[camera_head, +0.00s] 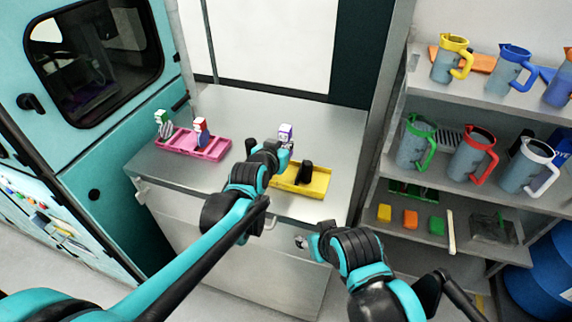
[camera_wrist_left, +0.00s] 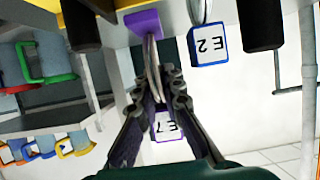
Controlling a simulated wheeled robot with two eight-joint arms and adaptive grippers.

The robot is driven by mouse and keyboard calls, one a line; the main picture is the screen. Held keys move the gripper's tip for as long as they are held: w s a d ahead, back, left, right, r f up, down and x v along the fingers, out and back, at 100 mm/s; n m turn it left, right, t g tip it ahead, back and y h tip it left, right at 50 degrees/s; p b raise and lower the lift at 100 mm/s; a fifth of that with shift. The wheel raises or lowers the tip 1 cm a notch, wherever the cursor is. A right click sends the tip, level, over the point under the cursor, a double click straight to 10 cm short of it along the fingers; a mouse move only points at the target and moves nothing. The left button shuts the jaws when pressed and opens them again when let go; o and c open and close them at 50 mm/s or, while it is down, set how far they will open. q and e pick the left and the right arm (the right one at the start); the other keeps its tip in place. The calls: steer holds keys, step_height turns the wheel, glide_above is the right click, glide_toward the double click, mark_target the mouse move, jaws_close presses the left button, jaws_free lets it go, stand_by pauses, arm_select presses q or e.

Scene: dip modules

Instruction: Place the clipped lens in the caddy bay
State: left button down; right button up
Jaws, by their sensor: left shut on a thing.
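My left gripper (camera_head: 284,152) is over the worktop, at the left end of the yellow tray (camera_head: 318,191). In the left wrist view it (camera_wrist_left: 155,88) is shut on a thin disc-shaped lens (camera_wrist_left: 151,62) seen nearly edge-on. A purple-edged white tag reading E7 (camera_wrist_left: 168,126) shows beyond the fingers; a purple and white block (camera_head: 285,131) shows above the gripper in the head view. The pink caddy (camera_head: 218,153) stands to the left, with a green-and-white clip (camera_head: 161,118) and a red-and-white clip (camera_head: 200,125) in it. My right gripper (camera_head: 317,241) is low, in front of the worktop; its jaws are unclear.
A black upright piece (camera_head: 306,172) stands in the yellow tray. A blue block tagged E2 (camera_wrist_left: 208,46) is close beside the held lens in the wrist view. Shelves with several jugs (camera_head: 471,152) are at right. The worktop (camera_head: 240,110) behind the trays is clear.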

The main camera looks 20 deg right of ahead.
arm_select(q)
steer(key=shift+a+f, duration=0.1)
steer(key=shift+f, duration=0.85)
steer(key=shift+f+b, duration=0.4)
steer(key=shift+f, duration=0.35)
step_height(320, 180, down, 3)
steer(key=shift+f+b, duration=0.1)
steer(key=shift+b, duration=0.6)
steer(key=shift+f, duration=0.1)
steer(key=c, duration=1.6)
jaws_free()
steer(key=shift+c, duration=0.2)
